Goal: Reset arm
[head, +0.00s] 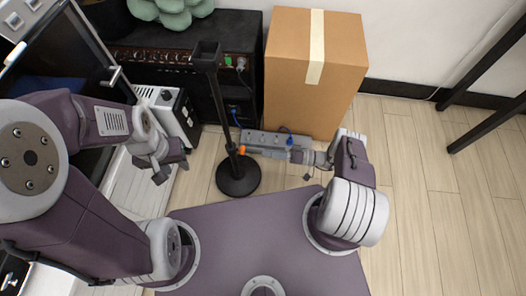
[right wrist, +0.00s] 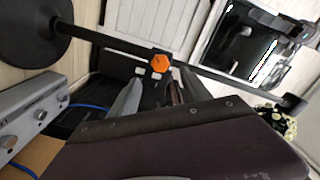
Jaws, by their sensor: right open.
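My left gripper (head: 171,171) hangs over the left side of the floor, beside a small grey-and-black box. Its two fingers stand apart with nothing between them. My right arm reaches forward on the right, and my right gripper (head: 309,166) points left toward the black stand (head: 238,172). In the right wrist view its fingers (right wrist: 156,88) are apart and empty. The stand's orange knob (right wrist: 161,63) shows just beyond the fingertips there; I cannot tell the exact gap.
A cardboard box (head: 335,80) stands at the back, with a grey panel with a blue knob (head: 265,140) before it. A black amplifier (head: 160,55) is at the back left. The small grey-and-black box (head: 168,112) stands near my left arm. Floor on the right (head: 435,215) is clear.

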